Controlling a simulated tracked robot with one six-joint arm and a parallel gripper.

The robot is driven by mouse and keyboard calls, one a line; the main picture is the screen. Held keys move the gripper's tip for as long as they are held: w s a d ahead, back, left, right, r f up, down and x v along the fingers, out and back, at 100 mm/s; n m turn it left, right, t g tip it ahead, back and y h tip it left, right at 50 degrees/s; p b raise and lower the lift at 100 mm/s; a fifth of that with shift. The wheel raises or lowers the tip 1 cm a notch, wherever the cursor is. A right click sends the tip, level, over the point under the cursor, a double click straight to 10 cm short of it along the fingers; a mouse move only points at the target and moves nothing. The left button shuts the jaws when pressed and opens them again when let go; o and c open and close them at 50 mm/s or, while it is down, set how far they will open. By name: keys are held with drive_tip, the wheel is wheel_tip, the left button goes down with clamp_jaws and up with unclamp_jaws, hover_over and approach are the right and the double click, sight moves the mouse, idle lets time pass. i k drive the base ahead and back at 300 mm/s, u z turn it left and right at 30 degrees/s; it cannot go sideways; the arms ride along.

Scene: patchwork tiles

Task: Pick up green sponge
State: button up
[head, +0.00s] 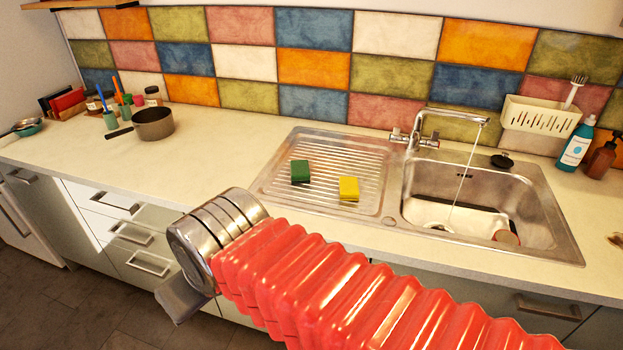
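A dark green sponge (300,171) lies on the ribbed metal drainboard (335,153), left of the sink bowl. A yellow sponge (348,188) lies on the same drainboard, a little right and nearer, apart from the green one. My arm, with a red ribbed sleeve, reaches in from the lower right. Its metal end is at the counter's front edge, left of and nearer than the green sponge. Part of my gripper (182,298) shows below that end, pointing down in front of the drawers. Its fingers are not clear enough to tell their opening.
Water runs from the tap (440,125) into the sink bowl (480,200), where a reddish item lies. A saucepan (153,123) and several jars stand at the left back. Bottles (576,146) stand at the right. The counter (220,150) between saucepan and drainboard is clear.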

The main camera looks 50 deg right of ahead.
sight(300, 171)
drive_tip(key=k, duration=0.1)
drive_tip(key=u, duration=0.55)
drive_tip(key=i, duration=1.1)
drive_tip(key=z, duration=1.65)
